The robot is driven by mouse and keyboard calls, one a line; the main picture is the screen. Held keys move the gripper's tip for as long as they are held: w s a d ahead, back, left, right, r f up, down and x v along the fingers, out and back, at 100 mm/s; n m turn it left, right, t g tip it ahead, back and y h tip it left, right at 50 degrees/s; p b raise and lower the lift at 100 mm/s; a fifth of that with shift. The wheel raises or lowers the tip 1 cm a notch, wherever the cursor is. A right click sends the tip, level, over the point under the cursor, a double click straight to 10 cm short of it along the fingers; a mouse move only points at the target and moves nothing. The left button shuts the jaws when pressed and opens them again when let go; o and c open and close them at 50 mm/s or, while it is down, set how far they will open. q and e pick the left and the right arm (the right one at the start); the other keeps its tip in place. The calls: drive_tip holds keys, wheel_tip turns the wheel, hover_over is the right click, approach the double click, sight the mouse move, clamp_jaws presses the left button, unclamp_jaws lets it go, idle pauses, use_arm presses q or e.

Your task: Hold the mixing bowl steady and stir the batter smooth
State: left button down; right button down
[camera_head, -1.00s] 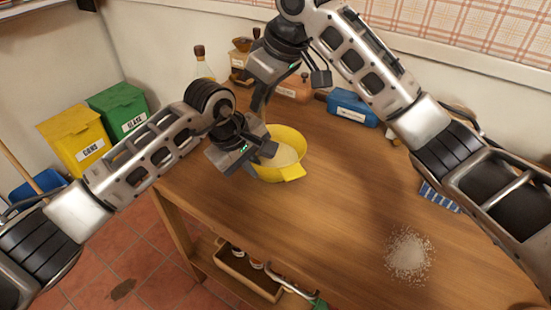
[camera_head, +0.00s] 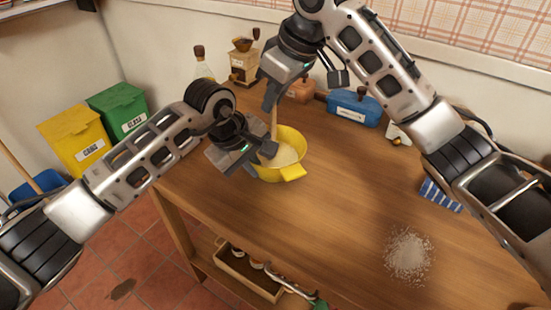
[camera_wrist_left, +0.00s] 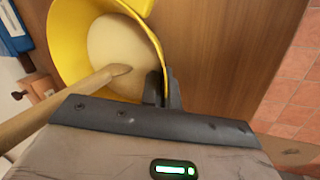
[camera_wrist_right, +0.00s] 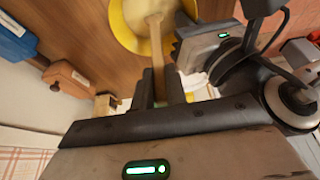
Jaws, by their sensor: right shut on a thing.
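The yellow mixing bowl (camera_head: 290,173) stands on the wooden table, with pale batter (camera_head: 283,155) in it. The batter surface looks mostly even in the left wrist view (camera_wrist_left: 112,45). My left gripper (camera_head: 265,152) is at the bowl's near-left rim, one finger inside and one outside, closed on the rim. My right gripper (camera_head: 271,102) is above the bowl, shut on the handle of a wooden spoon (camera_head: 274,124). The spoon slants down, its lower end in the batter. The spoon also crosses the left wrist view (camera_wrist_left: 60,102) and the right wrist view (camera_wrist_right: 155,45).
White powder (camera_head: 408,255) is spilled at the front right, near a blue striped cloth (camera_head: 438,193). The table between bowl and powder is clear.

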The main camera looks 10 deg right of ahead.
drive_tip(key=shift+r, duration=3.4)
drive_tip(key=shift+r, duration=2.05)
use_arm(q)
drive_tip(key=c, duration=1.6)
unclamp_jaws()
